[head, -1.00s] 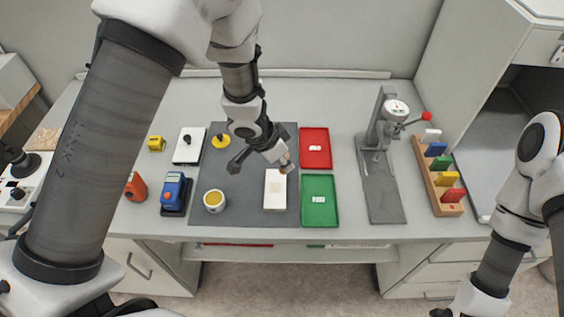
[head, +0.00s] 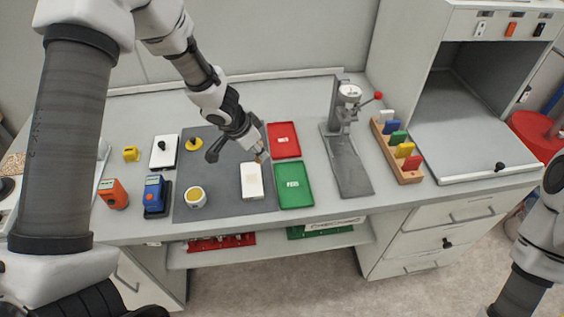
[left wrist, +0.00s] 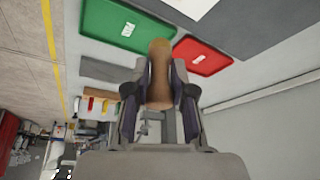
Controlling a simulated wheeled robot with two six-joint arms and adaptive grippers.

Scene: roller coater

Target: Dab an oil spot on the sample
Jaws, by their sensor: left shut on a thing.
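My left gripper (head: 256,147) is shut on a brown, wood-coloured dabber (head: 263,157) with a paler yellowish end. The dabber (left wrist: 159,75) stands between the two fingers in the left wrist view. In the head view it shows just beyond the upper right end of a white block (head: 251,192), which has a pale square on top and looks like the sample. Whether the dabber touches the block cannot be told. A small white cup with yellow contents (head: 196,197), apparently the oil, sits left of the block. My right gripper is out of view; only its arm shows.
A dark mat (head: 222,205) lies under block and cup. A red tray (head: 284,140) and a green tray (head: 295,184) lie to the right, then a gauge stand (head: 343,150) and a rack of coloured tabs (head: 400,155). Blue (head: 155,192) and orange (head: 113,193) devices stand left.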

